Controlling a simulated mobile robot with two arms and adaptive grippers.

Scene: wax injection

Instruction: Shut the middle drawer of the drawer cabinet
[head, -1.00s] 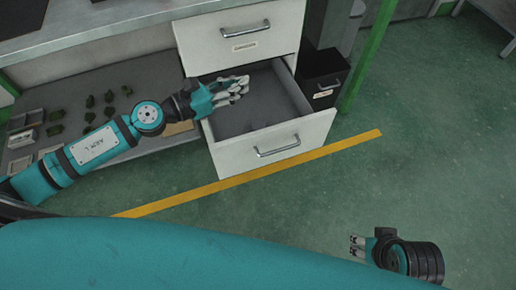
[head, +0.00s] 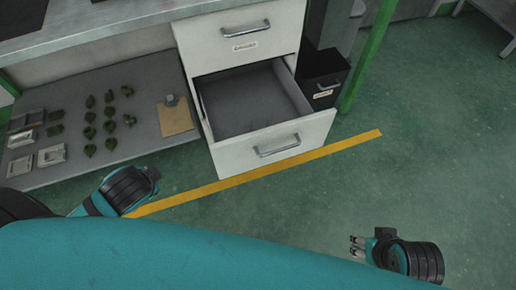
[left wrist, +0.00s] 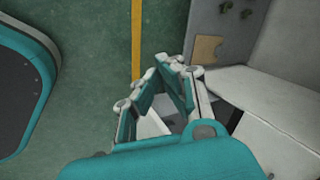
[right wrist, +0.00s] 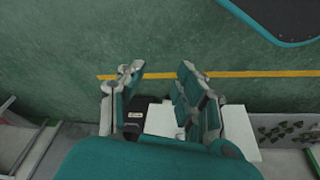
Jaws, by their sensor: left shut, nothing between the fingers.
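The drawer cabinet (head: 200,42) is white. Its upper drawer front, with a handle and a label, is flush. The drawer below it (head: 235,155) is pulled well out, and its grey inside looks empty. Its front carries a metal handle (head: 277,146). My left gripper (head: 152,174) is left of the drawer front, clear of it. Its fingers are mostly hidden in the head view; in the left wrist view (left wrist: 172,66) they are shut and empty. My right gripper (head: 356,245) is low at the right, away from the cabinet; its fingers stand apart in the right wrist view (right wrist: 160,70).
A grey shelf (head: 90,85) left of the cabinet holds several small green pieces, metal moulds and a brown clipboard (head: 175,118). A black bin (head: 322,75) and a green post (head: 368,55) stand right of it. The floor before the drawer is clear past the yellow line.

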